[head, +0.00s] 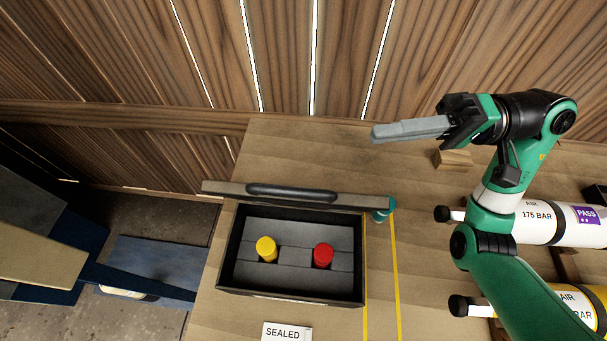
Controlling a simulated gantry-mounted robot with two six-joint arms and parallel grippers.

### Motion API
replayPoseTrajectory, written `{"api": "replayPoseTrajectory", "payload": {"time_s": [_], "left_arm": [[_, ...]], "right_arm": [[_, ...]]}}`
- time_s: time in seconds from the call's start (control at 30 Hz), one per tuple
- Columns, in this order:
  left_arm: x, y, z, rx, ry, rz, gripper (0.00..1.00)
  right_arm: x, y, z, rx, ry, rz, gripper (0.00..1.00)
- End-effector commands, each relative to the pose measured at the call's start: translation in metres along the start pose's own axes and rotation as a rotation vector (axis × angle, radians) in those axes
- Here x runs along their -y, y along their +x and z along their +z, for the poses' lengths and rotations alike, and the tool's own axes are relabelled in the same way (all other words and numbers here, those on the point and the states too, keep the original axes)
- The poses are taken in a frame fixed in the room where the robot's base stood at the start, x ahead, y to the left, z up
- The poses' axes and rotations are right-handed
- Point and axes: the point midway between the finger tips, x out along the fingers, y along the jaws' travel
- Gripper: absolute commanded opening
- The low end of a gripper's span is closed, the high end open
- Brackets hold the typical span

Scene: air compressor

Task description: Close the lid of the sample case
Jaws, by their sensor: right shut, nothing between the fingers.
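The sample case (290,296) is a dark box on the wooden table, with grey foam inside. A yellow-capped vial (266,249) and a red-capped vial (323,256) stand in the foam. Its lid (225,188) is open, standing up along the far edge of the case and seen nearly edge-on, with a black handle (300,193) along it. My right gripper (376,134) is shut and empty, above the table beyond and to the right of the lid, pointing left and apart from it. My left gripper is not in view.
Air cylinders (538,222) lie at the right on the table, under my right arm. A teal object (383,212) sits at the lid's right end. A SEALED card (286,333) lies in front of the case. A wooden block (453,159) is below my right gripper.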

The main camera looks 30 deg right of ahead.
Motion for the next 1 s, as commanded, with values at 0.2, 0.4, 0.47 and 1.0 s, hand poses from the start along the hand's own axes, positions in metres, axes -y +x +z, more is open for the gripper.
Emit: {"api": "replayPoseTrajectory", "payload": {"time_s": [0.2,0.4,0.47,1.0], "left_arm": [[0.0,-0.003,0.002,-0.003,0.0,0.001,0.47],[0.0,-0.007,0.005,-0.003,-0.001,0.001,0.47],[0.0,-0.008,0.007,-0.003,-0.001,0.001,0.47],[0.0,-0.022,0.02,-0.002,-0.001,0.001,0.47]], "right_arm": [[0.001,-0.001,0.001,-0.005,0.003,0.002,0.0],[0.0,0.027,0.002,-0.001,0.002,0.0,0.0],[0.0,0.039,0.002,0.0,0.002,0.001,0.0],[0.001,0.106,0.036,-0.006,0.001,0.001,0.0]]}}
